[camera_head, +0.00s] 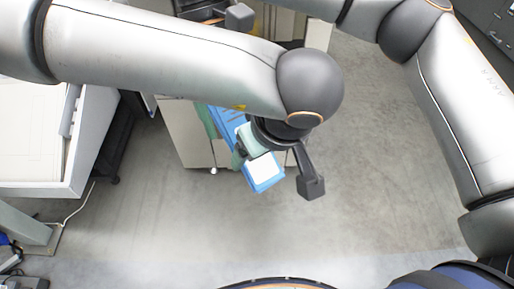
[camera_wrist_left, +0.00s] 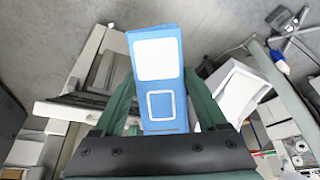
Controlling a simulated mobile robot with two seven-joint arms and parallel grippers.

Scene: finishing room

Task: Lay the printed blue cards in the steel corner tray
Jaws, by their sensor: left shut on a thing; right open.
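A blue printed card (camera_wrist_left: 158,85) with a white panel and a white outlined square stands between the green fingers of my left gripper (camera_wrist_left: 155,118), which is shut on it. In the head view the card's white-panelled end (camera_head: 264,173) sticks out below my left wrist, over the floor beside a cabinet. My left wrist hides most of that gripper there. More blue (camera_head: 226,117) shows beside the wrist, but I cannot tell whether it is more cards. My right gripper (camera_head: 214,14) is open, small and partly cut off at the top edge. I cannot make out the steel corner tray.
A beige cabinet (camera_head: 180,135) stands under and left of my left wrist. A white-topped bench (camera_head: 35,135) is at the left. The grey floor (camera_head: 370,190) is clear at the middle and right. A white open box (camera_wrist_left: 238,93) shows right of the card in the wrist view.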

